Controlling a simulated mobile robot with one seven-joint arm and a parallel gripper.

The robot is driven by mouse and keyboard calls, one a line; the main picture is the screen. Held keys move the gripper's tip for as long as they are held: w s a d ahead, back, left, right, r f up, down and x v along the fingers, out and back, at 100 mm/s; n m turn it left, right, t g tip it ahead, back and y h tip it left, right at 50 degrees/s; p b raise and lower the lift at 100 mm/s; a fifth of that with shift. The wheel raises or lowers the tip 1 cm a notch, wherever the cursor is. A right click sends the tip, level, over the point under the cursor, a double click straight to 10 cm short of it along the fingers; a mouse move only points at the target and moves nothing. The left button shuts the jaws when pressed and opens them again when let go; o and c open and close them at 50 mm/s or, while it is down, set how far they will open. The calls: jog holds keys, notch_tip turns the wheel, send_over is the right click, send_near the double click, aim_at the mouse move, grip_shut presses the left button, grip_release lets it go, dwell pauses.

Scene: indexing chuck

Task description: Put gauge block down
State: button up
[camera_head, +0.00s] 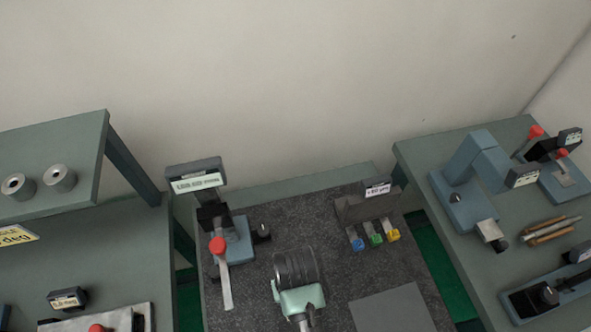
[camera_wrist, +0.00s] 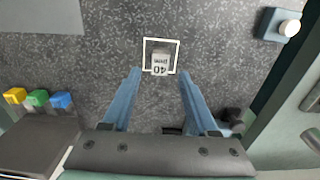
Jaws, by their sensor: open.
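The gauge block (camera_wrist: 160,60) is a small grey block marked "40" with smaller letters under it. In the wrist view it is inside a white square outline (camera_wrist: 144,50) on the dark speckled surface, nearer the lower side of the outline. My gripper (camera_wrist: 159,72) is open, with one blue-grey finger on each side of the block and a clear gap to it on both sides. The block appears beyond the fingertips, apart from them. In the head view my arm hides the block and the fingers.
A rack (camera_head: 357,207) with blue, green and yellow pieces stands on the speckled plate (camera_head: 340,275). Left of my arm is a blue stand with a red-knobbed lever (camera_head: 222,265). A grey rectangle (camera_head: 392,309) lies at front right. Side benches carry other instruments.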

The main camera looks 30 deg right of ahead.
notch_tip(320, 180, up, 8)
jog(key=shift+f, duration=0.2)
dwell(0.5)
